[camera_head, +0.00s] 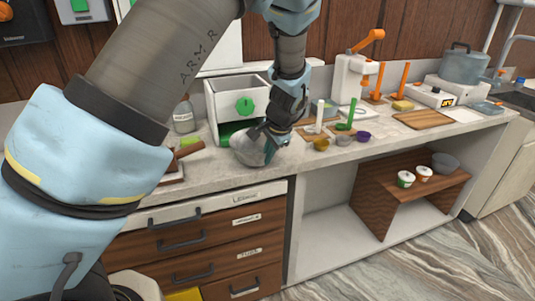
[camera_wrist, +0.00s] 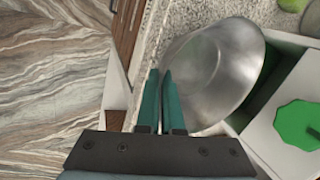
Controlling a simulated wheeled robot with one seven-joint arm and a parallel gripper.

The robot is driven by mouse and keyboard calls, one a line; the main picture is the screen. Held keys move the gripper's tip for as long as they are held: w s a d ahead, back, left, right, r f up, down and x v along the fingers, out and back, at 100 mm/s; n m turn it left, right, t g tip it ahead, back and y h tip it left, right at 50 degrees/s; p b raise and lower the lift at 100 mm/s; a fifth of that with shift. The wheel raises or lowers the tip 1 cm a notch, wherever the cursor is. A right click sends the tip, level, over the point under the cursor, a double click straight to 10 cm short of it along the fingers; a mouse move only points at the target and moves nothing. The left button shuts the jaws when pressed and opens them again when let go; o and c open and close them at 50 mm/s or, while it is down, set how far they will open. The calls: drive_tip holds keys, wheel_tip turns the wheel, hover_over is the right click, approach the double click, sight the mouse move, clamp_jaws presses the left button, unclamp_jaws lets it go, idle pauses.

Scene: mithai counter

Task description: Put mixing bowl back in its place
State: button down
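The mixing bowl (camera_head: 247,149) is a shiny metal bowl on the counter side, in front of a white box unit with a green knob. In the wrist view the bowl (camera_wrist: 215,70) looks tilted and lies right against the right finger. My gripper (camera_head: 269,150) reaches down at the bowl's right side. In the wrist view its two teal fingers (camera_wrist: 161,75) are close together at the bowl's edge, with a thin gap between them. They appear closed on the rim, though the contact is partly hidden by the right finger.
The white unit (camera_head: 238,88) with its green knob stands right behind the bowl. A wooden-handled item (camera_head: 188,149) lies to the left. Small cups (camera_head: 321,144) and a green-handled tool stand to the right. Below is an open shelf (camera_head: 405,184) with tubs and a grey bowl.

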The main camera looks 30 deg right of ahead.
drive_tip(key=shift+f, duration=0.1)
drive_tip(key=shift+f+b, duration=0.3)
drive_tip(key=shift+f, duration=0.05)
drive_tip(key=c, duration=1.1)
unclamp_jaws()
